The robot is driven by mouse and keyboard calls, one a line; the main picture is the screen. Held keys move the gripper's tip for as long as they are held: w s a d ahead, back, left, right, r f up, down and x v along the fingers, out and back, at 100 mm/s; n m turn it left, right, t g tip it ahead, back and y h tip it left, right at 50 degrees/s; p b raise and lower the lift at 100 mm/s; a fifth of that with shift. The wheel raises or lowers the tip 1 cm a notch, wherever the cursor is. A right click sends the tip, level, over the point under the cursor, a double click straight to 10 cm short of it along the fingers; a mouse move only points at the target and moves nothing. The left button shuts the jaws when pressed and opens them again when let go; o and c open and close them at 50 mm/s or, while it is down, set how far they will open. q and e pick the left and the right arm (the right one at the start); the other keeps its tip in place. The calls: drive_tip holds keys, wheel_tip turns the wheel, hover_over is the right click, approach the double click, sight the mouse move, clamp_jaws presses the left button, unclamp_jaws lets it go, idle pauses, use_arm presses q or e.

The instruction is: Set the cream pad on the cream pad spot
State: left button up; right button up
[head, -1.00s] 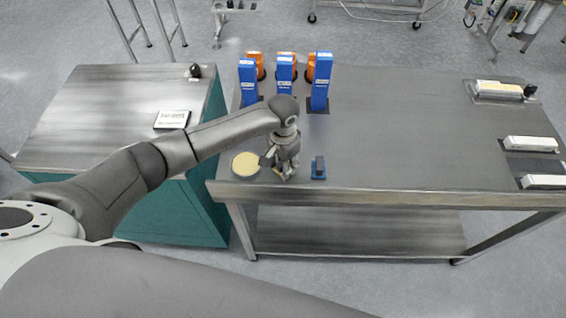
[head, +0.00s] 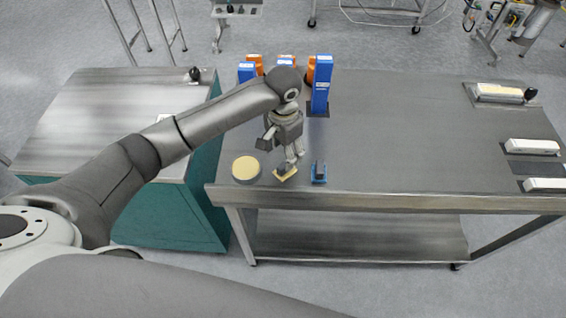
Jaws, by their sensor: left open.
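The cream pad (head: 287,175) is a small flat cream piece with a dark block on top. It rests near the front edge of the grey table, turned at an angle. My left gripper (head: 292,160) is open, just above and behind the pad; its fingers cover part of the view, and I cannot tell whether they touch the dark block. I cannot make out a marked cream pad spot; the pad or my gripper may cover it. My right gripper is out of view.
A round cream-topped disc (head: 246,168) sits left of the pad, and a blue pad with a dark block (head: 318,173) sits right. Blue boxes (head: 321,85) and orange bottles (head: 254,62) stand behind. The table's middle right (head: 410,130) is clear.

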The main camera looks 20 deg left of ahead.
sight(283, 166)
use_arm(q)
drive_tip(key=shift+r, duration=2.05)
idle(0.9)
